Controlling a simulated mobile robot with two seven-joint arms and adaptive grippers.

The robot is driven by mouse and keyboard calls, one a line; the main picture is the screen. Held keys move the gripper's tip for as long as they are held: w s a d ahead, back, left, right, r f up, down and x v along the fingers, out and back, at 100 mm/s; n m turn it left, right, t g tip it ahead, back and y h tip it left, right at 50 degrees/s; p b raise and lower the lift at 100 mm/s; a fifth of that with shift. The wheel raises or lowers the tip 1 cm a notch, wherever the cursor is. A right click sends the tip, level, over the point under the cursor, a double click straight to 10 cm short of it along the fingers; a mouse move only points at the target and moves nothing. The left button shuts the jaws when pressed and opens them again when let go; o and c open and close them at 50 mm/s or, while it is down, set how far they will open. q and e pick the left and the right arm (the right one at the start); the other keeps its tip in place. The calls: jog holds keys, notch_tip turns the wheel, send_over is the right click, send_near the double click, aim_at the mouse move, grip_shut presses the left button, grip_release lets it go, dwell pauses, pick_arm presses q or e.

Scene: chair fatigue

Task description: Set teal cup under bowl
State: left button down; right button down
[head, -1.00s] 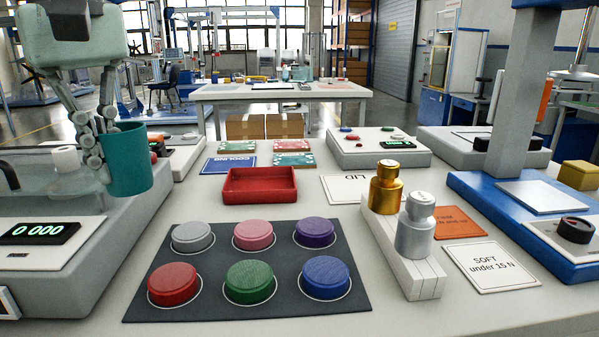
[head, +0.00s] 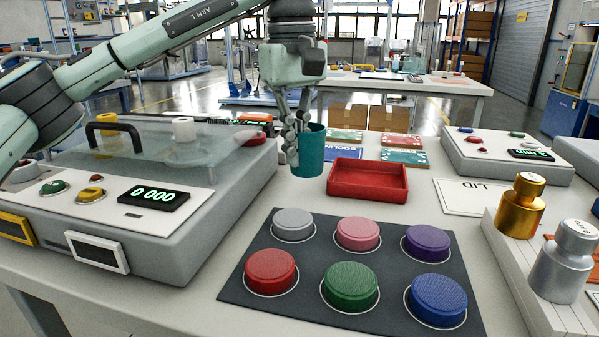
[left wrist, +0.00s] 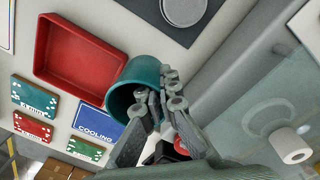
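The teal cup (head: 310,157) hangs from my left gripper (head: 293,145), which is shut on the cup's wall at the left side in the head view. In the left wrist view the cup (left wrist: 139,82) shows its open mouth, with the gripper fingers (left wrist: 160,105) at its right edge. The cup appears upright, just behind the left part of the red tray (head: 368,181). How high it is above the table is hard to tell. I cannot make out a bowl in either view. My right gripper is not in view.
A grey machine with a clear cover (head: 160,150) and black handle stands left of the cup. A dark mat (head: 300,255) with several coloured discs lies in front. Green and red cards (head: 405,156) lie behind the tray. Gold and silver weights (head: 521,205) stand at right.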

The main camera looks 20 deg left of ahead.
aim_at(298, 171)
pick_arm(q)
jog(key=shift+w+f, duration=0.25)
jog(key=shift+w, duration=0.05)
jog(key=shift+d+f, duration=0.1)
jog(key=shift+f, duration=0.15)
notch_tip(298, 171, down, 3)
jog(key=shift+f, duration=0.25)
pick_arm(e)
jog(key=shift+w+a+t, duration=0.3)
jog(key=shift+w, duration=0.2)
pick_arm(q)
jog(key=shift+f, duration=0.15)
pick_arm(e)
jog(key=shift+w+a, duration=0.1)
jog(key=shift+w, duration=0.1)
pick_arm(q)
jog(key=c, duration=1.7)
grip_release()
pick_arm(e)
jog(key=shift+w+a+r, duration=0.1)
